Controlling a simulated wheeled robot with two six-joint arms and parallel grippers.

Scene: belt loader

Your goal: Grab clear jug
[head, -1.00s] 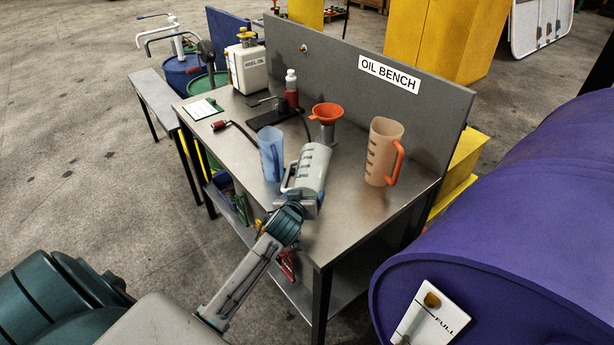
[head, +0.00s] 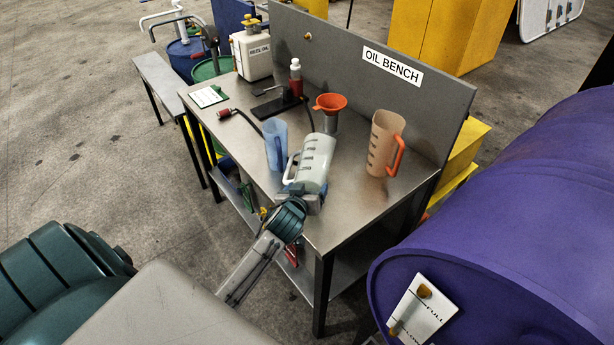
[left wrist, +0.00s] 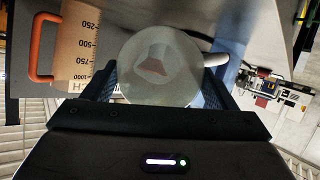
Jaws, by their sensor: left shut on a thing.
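The clear jug (head: 313,162) is a pale, whitish jug with dark graduation marks and a handle on its left side. It is tilted over the bench front. My left gripper (head: 303,196) is shut on it near its lower end. In the left wrist view the jug's round end (left wrist: 160,68) fills the space between the fingers of my left gripper (left wrist: 160,95). A blue jug (head: 276,146) stands just left of it, and an orange-tinted jug (head: 381,145) with an orange handle stands to the right. My right gripper is not in view.
The steel oil bench (head: 345,222) has a back panel (head: 440,105). On it are an orange funnel (head: 331,103), a red bottle (head: 296,80), a white oil can (head: 251,55) and a hose.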

